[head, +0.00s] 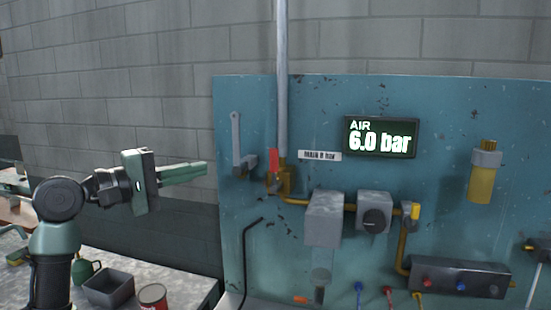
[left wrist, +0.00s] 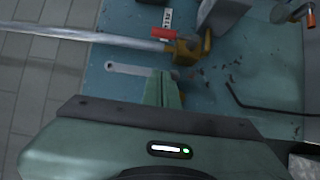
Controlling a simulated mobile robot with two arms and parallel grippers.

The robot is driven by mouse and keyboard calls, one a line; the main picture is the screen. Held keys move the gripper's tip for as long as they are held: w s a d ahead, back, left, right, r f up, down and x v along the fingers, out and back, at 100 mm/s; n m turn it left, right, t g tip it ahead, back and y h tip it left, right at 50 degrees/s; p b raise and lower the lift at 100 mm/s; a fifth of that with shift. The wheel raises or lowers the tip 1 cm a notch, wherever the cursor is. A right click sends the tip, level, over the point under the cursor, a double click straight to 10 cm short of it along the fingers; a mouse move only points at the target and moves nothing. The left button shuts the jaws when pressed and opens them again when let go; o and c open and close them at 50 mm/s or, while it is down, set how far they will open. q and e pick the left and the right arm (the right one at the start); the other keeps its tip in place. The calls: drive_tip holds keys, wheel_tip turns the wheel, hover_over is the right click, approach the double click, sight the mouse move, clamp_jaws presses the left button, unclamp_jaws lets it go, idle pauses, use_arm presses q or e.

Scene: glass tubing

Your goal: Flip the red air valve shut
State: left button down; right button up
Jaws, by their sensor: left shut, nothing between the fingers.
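The air valve has a red lever (head: 273,160) on a brass body (head: 286,184) at the foot of a vertical grey pipe. The lever points up, roughly in line with the pipe and just left of it. In the left wrist view the red lever (left wrist: 148,34) lies along the pipe, with the brass body (left wrist: 186,50) at its right end. My left gripper (head: 205,169) is shut and empty, left of the lever and apart from it in the head view. Its fingertips (left wrist: 163,74) show below the valve in the left wrist view. My right gripper is not in view.
A display (head: 380,137) on the blue panel (head: 440,100) reads AIR 6.0 bar. A grey wrench (head: 236,140) hangs left of the valve. Grey boxes (head: 323,220) sit right of it. A bent black rod (head: 246,255) is below. A tray (head: 110,288) and a red can (head: 153,297) are lower left.

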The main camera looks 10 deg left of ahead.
sight(237, 159)
use_arm(q)
drive_tip(key=p+x, duration=0.4)
drive_tip(key=x, duration=0.6)
drive_tip(key=shift+w+d+r, duration=0.1)
drive_tip(key=shift+r, duration=0.1)
drive_tip(key=d, duration=0.1)
drive_tip(key=d+p, duration=0.2)
drive_tip(key=d, duration=0.1)
drive_tip(key=shift+w+f, duration=0.2)
drive_tip(key=shift+w, duration=0.1)
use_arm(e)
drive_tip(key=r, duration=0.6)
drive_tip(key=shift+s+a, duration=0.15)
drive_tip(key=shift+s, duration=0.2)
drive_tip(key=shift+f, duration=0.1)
use_arm(q)
drive_tip(key=shift+a, duration=0.15)
